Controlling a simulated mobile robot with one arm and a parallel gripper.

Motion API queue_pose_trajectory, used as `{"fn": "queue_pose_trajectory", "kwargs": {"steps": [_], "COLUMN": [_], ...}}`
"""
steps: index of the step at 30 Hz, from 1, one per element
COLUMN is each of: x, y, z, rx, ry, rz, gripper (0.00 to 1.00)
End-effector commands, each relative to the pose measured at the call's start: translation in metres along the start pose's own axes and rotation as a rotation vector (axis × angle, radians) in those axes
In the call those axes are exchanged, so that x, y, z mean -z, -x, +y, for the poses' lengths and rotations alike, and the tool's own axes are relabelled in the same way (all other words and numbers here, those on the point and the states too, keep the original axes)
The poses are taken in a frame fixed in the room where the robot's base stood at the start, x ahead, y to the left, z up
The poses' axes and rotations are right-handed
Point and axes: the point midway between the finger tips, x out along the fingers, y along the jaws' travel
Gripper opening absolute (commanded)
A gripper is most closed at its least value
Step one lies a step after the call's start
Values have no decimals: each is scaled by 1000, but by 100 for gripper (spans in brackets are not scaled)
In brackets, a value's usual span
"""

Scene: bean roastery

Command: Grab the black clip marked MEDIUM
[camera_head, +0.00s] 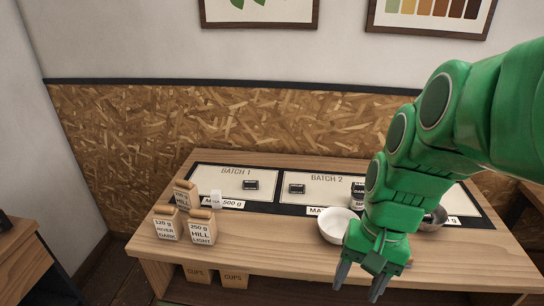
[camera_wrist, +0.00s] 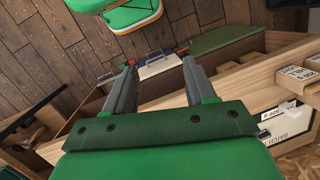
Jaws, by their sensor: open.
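Two small black clips lie on the pale mats in the head view: one clip (camera_head: 251,185) on the BATCH 1 mat (camera_head: 215,178) and another clip (camera_head: 296,188) on the BATCH 2 mat (camera_head: 345,178). Their lettering is too small to read. A dark item (camera_head: 358,187) that seems to read DARK shows beside my arm, partly hidden. I cannot tell which clip is marked MEDIUM. My gripper (camera_head: 360,281) is open and empty at the table's front, right of and nearer than both clips. In the wrist view my gripper (camera_wrist: 157,60) has its fingers apart with nothing between them.
A white bowl (camera_head: 337,232) stands left of my gripper, and a metal bowl (camera_head: 436,218) is partly behind my arm. Labelled bags, including a HILL LIGHT bag (camera_head: 202,232) and a RIVER DARK bag (camera_head: 166,229), stand at the table's left. The front middle is clear.

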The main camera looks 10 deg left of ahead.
Motion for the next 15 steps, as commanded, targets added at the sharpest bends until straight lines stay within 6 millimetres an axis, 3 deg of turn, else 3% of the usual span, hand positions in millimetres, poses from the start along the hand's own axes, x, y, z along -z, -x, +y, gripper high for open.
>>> {"fn": "queue_pose_trajectory", "kwargs": {"steps": [15], "x": [99], "y": [19], "z": [-76], "rx": [172], "ry": [-206], "rz": [-76], "gripper": [55]}}
